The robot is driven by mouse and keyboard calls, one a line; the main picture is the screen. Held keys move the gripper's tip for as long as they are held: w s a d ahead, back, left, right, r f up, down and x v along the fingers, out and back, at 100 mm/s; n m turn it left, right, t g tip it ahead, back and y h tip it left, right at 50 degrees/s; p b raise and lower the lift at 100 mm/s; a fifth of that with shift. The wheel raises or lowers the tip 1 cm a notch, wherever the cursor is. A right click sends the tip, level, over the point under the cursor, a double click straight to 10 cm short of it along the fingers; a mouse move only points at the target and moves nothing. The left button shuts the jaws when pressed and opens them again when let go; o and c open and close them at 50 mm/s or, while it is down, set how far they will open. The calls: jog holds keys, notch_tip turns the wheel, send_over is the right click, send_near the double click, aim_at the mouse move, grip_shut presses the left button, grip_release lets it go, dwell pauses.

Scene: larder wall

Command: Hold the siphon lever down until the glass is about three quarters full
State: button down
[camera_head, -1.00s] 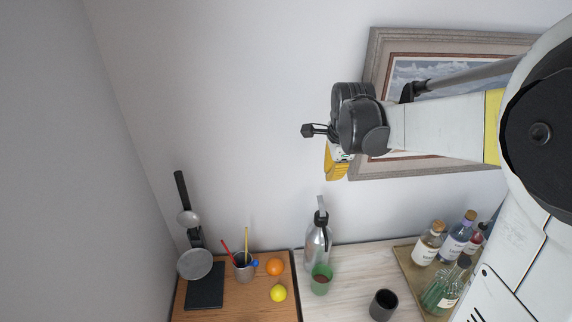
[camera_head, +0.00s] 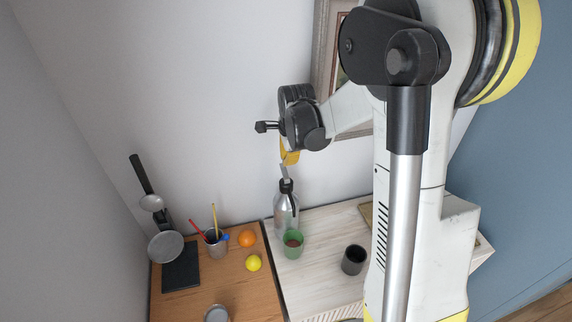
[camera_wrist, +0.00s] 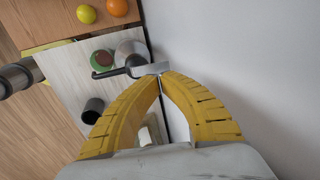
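The siphon (camera_head: 286,215) is a silver bottle with a black head, standing upright by the wall. Its grey lever (camera_head: 284,172) slants up from the head and also shows in the wrist view (camera_wrist: 148,70). The green glass (camera_head: 293,244) stands just in front of the siphon, with something brown inside; its level is hard to read. In the wrist view the glass (camera_wrist: 97,59) is beside the black spout. My gripper (camera_head: 290,160) points down just above the lever. Its yellow fingertips (camera_wrist: 162,76) meet at the lever's end in the wrist view; contact is unclear.
A dark cup (camera_head: 354,260) stands to the right of the glass. An orange (camera_head: 247,239), a lemon (camera_head: 253,263) and a metal cup of utensils (camera_head: 216,243) are on the wooden board at left. The wall is close behind the siphon.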

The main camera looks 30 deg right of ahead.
aim_at(285, 167)
jog(key=shift+x, duration=1.8)
jog(key=g+b, duration=0.1)
jog(key=w+f+g+b, duration=0.1)
jog(key=b, duration=0.1)
jog(key=shift+d+f, duration=0.1)
jog(key=shift+f, duration=0.2)
jog(key=shift+s+r, duration=0.2)
jog(key=shift+s, duration=0.05)
jog(key=shift+w, duration=0.1)
jog(key=shift+r, duration=0.1)
dwell(3.1)
jog(key=shift+r+p, duration=0.45)
jog(key=shift+r, duration=0.25)
